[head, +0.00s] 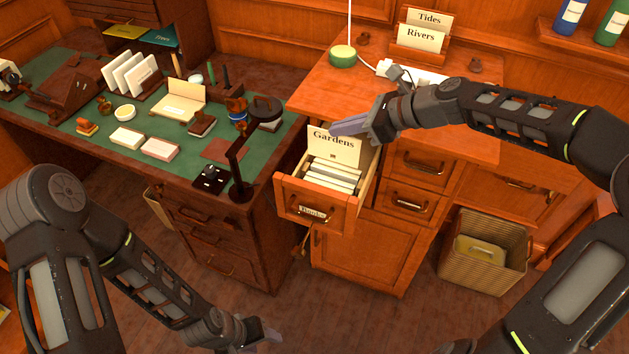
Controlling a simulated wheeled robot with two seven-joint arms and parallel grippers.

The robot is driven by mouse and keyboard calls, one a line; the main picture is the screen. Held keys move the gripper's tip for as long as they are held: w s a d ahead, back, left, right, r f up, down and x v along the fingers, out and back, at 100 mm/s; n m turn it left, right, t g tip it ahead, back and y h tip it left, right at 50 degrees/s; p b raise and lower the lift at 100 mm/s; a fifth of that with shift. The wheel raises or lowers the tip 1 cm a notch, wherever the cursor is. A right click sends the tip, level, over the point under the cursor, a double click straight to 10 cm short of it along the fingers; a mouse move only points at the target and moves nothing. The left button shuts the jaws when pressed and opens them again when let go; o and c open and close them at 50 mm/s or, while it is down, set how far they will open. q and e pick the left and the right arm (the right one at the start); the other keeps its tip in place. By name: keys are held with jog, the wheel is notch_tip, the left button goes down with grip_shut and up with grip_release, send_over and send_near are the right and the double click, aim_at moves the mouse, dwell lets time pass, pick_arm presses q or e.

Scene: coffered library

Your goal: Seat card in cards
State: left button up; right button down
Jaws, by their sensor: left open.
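A cream card lettered "Gardens" (331,146) stands upright at the back of an open wooden drawer, taller than the cards near it. A row of lower cream cards (332,176) fills the drawer (316,210). My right gripper (346,127) is at the card's upper right edge, its fingers pointing left and overlapping the card's top in the picture. I cannot tell whether its fingers grip the card, and the card's lower edge is hidden behind the other cards. My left gripper (262,338) is open and empty, low over the floor near the bottom edge.
A holder with "Tides" and "Rivers" cards (421,38) stands on the cabinet top (335,85), near a green-based lamp (343,56). A crowded green-topped desk (75,146) is at left, with a dark desk lamp (240,165) close to the drawer. A wicker basket (483,262) stands at right.

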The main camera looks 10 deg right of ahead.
aim_at(341, 160)
jog(key=shift+d, duration=0.1)
jog(key=shift+f, duration=2.9)
jog(key=shift+f+p, duration=0.4)
jog(key=shift+f, duration=1.7)
jog(key=c, duration=1.7)
grip_release()
jog(key=v, duration=1.2)
jog(key=shift+s+b, duration=0.1)
jog(key=shift+b, duration=0.25)
